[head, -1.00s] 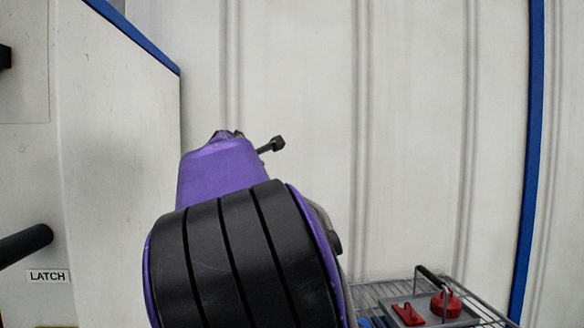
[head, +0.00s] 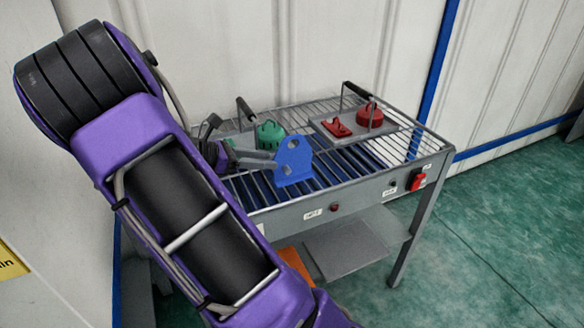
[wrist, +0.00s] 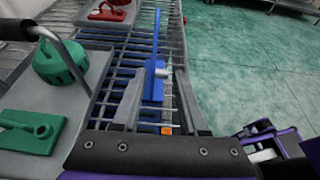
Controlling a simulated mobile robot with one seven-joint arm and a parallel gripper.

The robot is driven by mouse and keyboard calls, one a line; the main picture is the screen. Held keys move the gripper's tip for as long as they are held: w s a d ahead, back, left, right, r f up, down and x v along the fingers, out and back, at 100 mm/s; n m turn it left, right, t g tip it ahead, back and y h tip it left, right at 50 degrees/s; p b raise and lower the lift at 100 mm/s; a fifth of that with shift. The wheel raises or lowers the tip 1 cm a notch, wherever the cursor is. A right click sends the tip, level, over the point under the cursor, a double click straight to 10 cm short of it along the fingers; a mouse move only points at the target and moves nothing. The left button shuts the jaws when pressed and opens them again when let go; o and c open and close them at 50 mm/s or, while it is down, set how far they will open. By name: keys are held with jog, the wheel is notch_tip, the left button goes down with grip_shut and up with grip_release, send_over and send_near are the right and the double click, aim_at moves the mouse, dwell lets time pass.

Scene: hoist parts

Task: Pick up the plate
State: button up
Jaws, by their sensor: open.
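The blue plate (head: 293,163), with holes in it, stands upright on the barred top of a grey table. In the wrist view the plate (wrist: 155,52) shows nearly edge-on, with a short pale peg (wrist: 162,73) on its right side. My gripper (head: 262,160) is at the left side of the plate in the head view. In the wrist view my gripper (wrist: 159,77) is open, one finger on each side of the plate's line. I cannot tell whether either finger touches it.
A grey tray (wrist: 80,82) with a handle holds a round green part (wrist: 62,65) and a flat green part (wrist: 30,132) beside my gripper. Another handled tray (head: 390,127) holds red parts (head: 369,115). A lower shelf (head: 345,247) is below; green floor is clear at right.

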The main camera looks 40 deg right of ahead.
aim_at(293, 160)
jog(key=x, duration=0.4)
jog(key=shift+d, duration=0.1)
jog(key=x, duration=0.1)
jog(key=b+x, duration=0.1)
jog(key=x, duration=0.2)
jog(key=shift+w+d+f+b, duration=0.15)
jog(key=shift+w+f+b, duration=0.05)
jog(key=shift+w+b, duration=0.15)
jog(key=shift+s+d+f, duration=0.1)
jog(key=shift+d, duration=0.3)
grip_shut()
dwell(0.6)
